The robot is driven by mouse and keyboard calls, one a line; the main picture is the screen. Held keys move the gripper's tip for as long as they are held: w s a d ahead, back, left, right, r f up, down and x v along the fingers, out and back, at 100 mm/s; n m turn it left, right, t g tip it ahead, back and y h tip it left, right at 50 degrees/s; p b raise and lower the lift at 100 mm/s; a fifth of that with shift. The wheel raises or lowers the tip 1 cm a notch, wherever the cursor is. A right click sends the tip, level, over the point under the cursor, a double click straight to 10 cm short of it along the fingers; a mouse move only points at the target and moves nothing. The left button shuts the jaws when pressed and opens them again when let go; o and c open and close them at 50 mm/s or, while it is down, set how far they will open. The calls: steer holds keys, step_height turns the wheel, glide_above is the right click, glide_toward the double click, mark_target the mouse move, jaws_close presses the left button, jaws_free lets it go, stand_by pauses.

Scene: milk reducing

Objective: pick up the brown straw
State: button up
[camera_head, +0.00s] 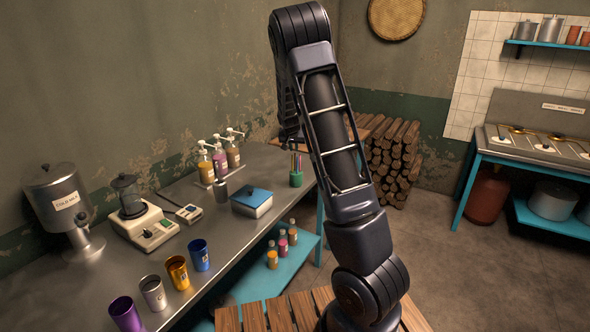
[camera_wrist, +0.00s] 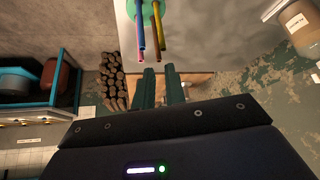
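Several thin coloured straws stand in a small green cup (camera_head: 296,179) near the far end of the metal counter. In the wrist view, which is upside down, the cup (camera_wrist: 150,8) is at the top edge. Pink, blue and brownish straws point toward my gripper. The brown straw (camera_wrist: 156,48) seems to be the one in the middle, but its colour is hard to tell. My gripper (camera_wrist: 162,70) has two dark fingers with a narrow gap and nothing between them. It is near the straw ends, apart from them. In the head view my arm mostly hides it.
A blue-lidded box (camera_head: 252,202) stands left of the cup, with pump bottles (camera_head: 220,160) behind it. Stacked logs (camera_head: 392,160) are beyond the counter.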

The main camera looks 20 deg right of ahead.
steer(key=x, duration=0.4)
steer(key=shift+f, duration=0.45)
jaws_close()
